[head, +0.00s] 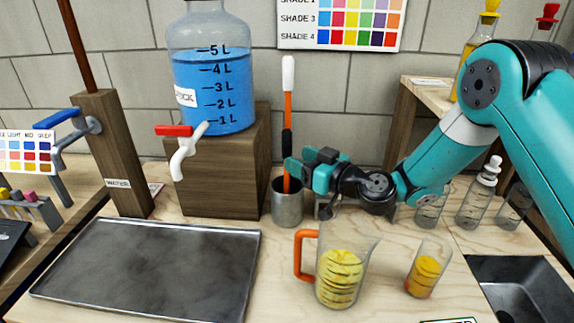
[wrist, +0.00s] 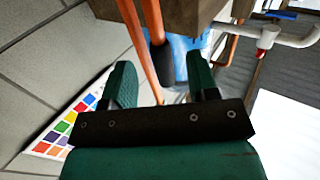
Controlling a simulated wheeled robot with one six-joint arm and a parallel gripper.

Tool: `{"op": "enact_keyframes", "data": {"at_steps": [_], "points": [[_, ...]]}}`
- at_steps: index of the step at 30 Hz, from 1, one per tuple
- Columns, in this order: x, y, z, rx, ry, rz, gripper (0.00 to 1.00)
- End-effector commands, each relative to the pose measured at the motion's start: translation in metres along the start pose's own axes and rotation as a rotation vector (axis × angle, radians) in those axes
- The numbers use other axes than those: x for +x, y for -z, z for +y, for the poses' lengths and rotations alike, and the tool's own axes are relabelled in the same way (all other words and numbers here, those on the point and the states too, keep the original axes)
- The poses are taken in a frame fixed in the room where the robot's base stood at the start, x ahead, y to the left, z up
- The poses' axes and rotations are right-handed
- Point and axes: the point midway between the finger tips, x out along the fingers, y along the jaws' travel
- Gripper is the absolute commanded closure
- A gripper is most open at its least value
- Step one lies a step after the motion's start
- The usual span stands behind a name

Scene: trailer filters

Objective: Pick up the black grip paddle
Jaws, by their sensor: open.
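The black grip paddle stands upright in a metal cup (head: 287,207), with its black grip (head: 287,145) partway up an orange shaft and a white end on top. My gripper (head: 299,168) is open at the height of the grip's lower end, with its fingertips close to the shaft. In the wrist view the black grip (wrist: 162,62) shows between the two open fingers (wrist: 160,82). I cannot tell whether either finger touches it. The paddle's lower end is hidden inside the cup.
A wooden block (head: 215,180) bearing a blue-filled jug (head: 212,85) with a red-handled tap stands left of the cup. A measuring jug (head: 340,275) and a small beaker (head: 427,268) stand in front. A flat metal tray (head: 150,270) lies at left.

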Motion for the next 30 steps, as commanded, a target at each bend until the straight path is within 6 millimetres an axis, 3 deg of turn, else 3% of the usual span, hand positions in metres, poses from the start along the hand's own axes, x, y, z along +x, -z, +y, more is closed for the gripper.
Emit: {"op": "enact_keyframes", "data": {"at_steps": [1, 6, 13, 14, 21, 30], "points": [[0.008, 0.008, -0.002, -0.002, 0.004, 0.001, 0.46], [0.026, 0.003, -0.001, 0.000, 0.001, 0.000, 0.46], [0.028, 0.001, -0.001, 0.000, -0.001, 0.000, 0.46], [0.028, 0.001, -0.001, 0.000, -0.001, 0.000, 0.48], [0.028, 0.001, 0.000, 0.000, 0.000, 0.000, 1.00], [0.028, 0.003, 0.000, 0.000, 0.000, 0.000, 1.00]]}}
